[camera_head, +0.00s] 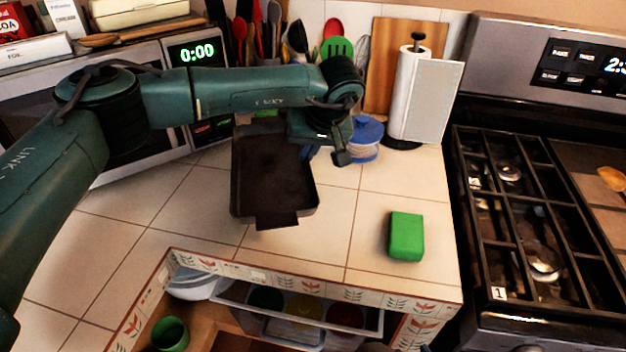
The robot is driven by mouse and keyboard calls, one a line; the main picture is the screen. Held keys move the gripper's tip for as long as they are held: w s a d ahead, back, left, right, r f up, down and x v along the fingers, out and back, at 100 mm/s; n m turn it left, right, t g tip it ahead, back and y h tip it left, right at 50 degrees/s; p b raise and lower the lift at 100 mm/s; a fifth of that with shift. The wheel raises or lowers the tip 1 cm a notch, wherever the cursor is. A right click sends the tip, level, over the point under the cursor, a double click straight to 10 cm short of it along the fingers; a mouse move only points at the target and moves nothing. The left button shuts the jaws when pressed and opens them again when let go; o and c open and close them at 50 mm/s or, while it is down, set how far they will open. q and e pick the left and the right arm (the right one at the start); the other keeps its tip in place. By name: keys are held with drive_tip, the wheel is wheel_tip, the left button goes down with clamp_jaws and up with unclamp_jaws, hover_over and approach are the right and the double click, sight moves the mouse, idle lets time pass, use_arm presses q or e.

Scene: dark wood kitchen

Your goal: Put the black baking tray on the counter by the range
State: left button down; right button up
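The black baking tray (272,180) lies on the tiled counter left of centre, with a handle tab at its near edge. Its far right corner is partly hidden by my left gripper. My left gripper (326,156) hangs beside the tray's right rim, near its far end. One dark finger stands clear to the right of the tray, with a gap between it and the rim, so the gripper looks open. The other finger is hard to make out. My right gripper is not in view. The range (540,200) stands at the right, beyond the counter's right edge.
A green block (406,236) lies on the counter near the range. A paper towel holder (408,95), a blue-lidded container (367,138) and a cutting board (384,60) stand at the back. A microwave (150,130) is at the left. An open drawer (300,310) is below the front edge.

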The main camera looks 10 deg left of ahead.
use_arm(q)
wheel_tip(320, 180, down, 2)
drive_tip(key=shift+f, duration=0.25)
wheel_tip(320, 180, down, 4)
drive_tip(key=shift+r+p, duration=0.25)
drive_tip(key=shift+p, duration=0.15)
drive_tip(key=shift+f, duration=0.4)
drive_tip(key=c, duration=2.1)
unclamp_jaws()
drive_tip(key=shift+f, duration=0.15)
drive_tip(key=o, duration=0.4)
